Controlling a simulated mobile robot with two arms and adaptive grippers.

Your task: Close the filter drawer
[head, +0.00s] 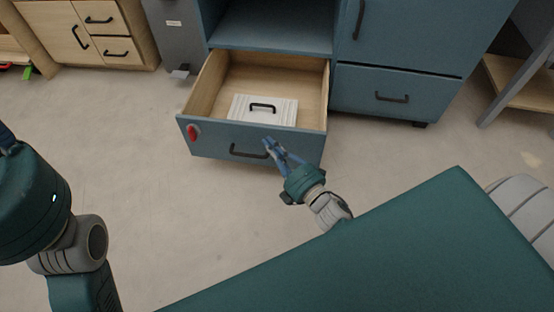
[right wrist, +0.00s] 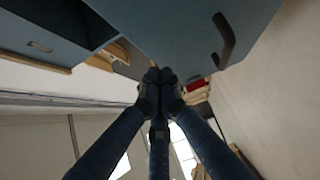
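The filter drawer (head: 215,142) is pulled out of the blue cabinet, with a blue front, wooden inner walls and a black handle (head: 248,152). A white ribbed filter (head: 240,107) with its own black handle lies inside it. My right gripper (head: 270,144) is at the drawer front, just right of the handle; I cannot tell whether it touches. In the right wrist view its fingertips (right wrist: 160,75) come together with nothing seen between them, and the drawer handle (right wrist: 224,42) shows up and right of them. My left gripper is out of view; only part of that arm shows.
A red round piece (head: 193,132) is on the drawer front's left end. A closed blue drawer (head: 400,88) is to the right. Wooden cabinets (head: 85,30) stand at back left, a shelf unit (head: 520,80) at right. The floor left of the drawer is clear.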

